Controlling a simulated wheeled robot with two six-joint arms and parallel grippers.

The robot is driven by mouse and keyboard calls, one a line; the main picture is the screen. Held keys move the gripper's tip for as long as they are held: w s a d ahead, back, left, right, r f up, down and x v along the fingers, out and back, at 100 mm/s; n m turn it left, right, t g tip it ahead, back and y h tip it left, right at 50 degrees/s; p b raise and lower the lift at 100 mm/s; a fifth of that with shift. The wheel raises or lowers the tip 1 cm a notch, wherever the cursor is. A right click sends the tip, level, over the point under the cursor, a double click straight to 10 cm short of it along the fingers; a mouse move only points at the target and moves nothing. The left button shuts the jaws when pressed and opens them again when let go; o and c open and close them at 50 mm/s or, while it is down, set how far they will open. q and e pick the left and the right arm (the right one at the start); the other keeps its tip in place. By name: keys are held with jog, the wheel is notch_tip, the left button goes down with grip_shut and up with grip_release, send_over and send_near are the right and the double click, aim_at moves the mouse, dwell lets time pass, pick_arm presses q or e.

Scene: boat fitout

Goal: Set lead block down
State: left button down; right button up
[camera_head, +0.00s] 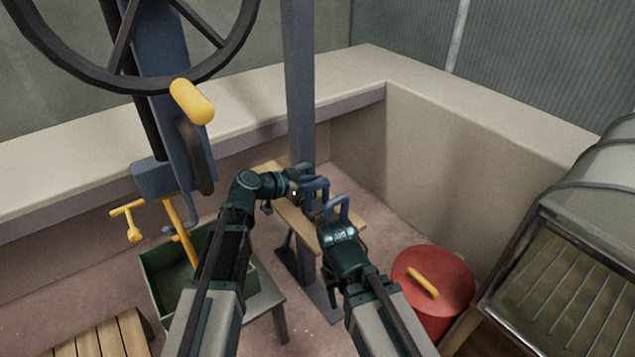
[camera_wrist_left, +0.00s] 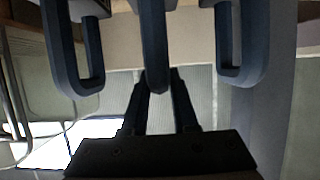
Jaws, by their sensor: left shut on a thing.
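My left gripper (camera_head: 306,190) reaches in from the left over the wooden plank and is shut on a blue loop handle (camera_head: 319,183). I take this for the lead block's handle; the block itself is hidden or too small to make out. In the left wrist view, the left gripper's fingers (camera_wrist_left: 158,92) close on the middle blue loop (camera_wrist_left: 152,40). Blue loops also show to its left (camera_wrist_left: 62,50) and right (camera_wrist_left: 250,45). My right arm's teal wrist (camera_head: 345,250) is beside the plank; its fingers cannot be made out.
The wooden plank (camera_head: 268,172) sits by a blue-grey post (camera_head: 299,80). A green bin (camera_head: 165,290) stands at left, a red round container (camera_head: 452,285) with a yellow handle at right. A black wheel (camera_head: 60,55) and yellow crank handle (camera_head: 192,102) overhang the upper left.

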pick_arm(q)
jog(key=c, duration=1.1)
grip_release()
jog(key=shift+f, duration=0.1)
jog(key=shift+c, duration=0.2)
jog(key=o, duration=0.5)
jog(key=shift+c, duration=0.2)
jog(key=shift+r, duration=0.25)
jog(key=p+v, duration=0.4)
jog(key=v, duration=0.8)
jog(key=shift+p, duration=0.3)
jog(key=shift+s+f, duration=0.15)
jog(key=shift+f, duration=0.05)
